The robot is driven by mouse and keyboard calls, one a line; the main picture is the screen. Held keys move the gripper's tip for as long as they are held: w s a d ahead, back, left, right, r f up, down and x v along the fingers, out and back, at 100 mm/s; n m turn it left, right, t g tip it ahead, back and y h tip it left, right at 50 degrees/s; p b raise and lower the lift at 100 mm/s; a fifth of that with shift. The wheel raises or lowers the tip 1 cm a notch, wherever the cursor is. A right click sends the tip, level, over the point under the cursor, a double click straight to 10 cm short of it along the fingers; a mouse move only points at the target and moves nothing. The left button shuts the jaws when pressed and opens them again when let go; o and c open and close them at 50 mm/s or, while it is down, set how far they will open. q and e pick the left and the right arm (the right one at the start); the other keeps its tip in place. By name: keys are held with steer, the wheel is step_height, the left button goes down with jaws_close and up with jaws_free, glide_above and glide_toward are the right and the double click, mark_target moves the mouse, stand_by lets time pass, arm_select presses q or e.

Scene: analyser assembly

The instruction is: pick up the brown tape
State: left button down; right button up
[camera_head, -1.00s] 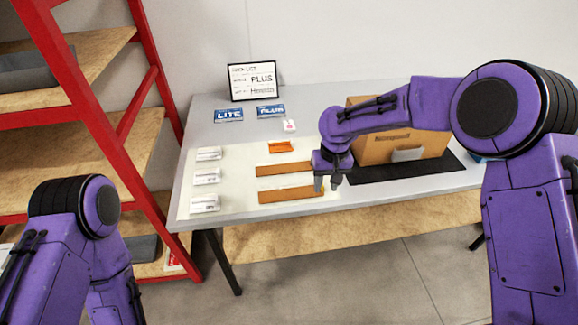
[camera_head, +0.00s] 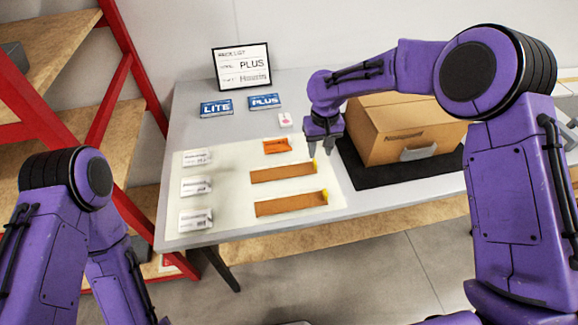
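Two long brown strips with yellow right ends lie flat on the pale mat: a nearer one (camera_head: 290,204) and a farther one (camera_head: 282,173). Either could be the brown tape; I cannot tell which. A small orange-brown piece (camera_head: 277,146) lies behind them. My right gripper (camera_head: 321,151) points down with its fingers apart and nothing seen between them. It is above the mat's right side, just beyond the farther strip's yellow end and right of the orange piece. My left arm shows at the lower left, but its gripper is out of view.
Several white packets (camera_head: 196,188) line the pale mat's (camera_head: 230,215) left side. LITE (camera_head: 217,108) and PLUS (camera_head: 264,101) cards, a small white item (camera_head: 284,120) and a framed list (camera_head: 241,66) are behind. A cardboard box (camera_head: 410,126) on a black mat (camera_head: 372,182) stands close right of my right gripper.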

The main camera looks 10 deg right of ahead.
mark_target(315, 162)
steer(key=shift+a+f, duration=0.1)
steer(key=shift+f, duration=0.4)
steer(key=f, duration=0.1)
steer(key=f+p, duration=0.1)
steer(key=f, duration=0.1)
steer(key=w+f, duration=0.1)
steer(key=f, duration=0.1)
steer(key=shift+a+f+p, duration=0.1)
steer(key=shift+a+p, duration=0.15)
steer(key=shift+p, duration=0.1)
steer(key=shift+f, duration=0.2)
steer(key=shift+s, duration=0.1)
jaws_close()
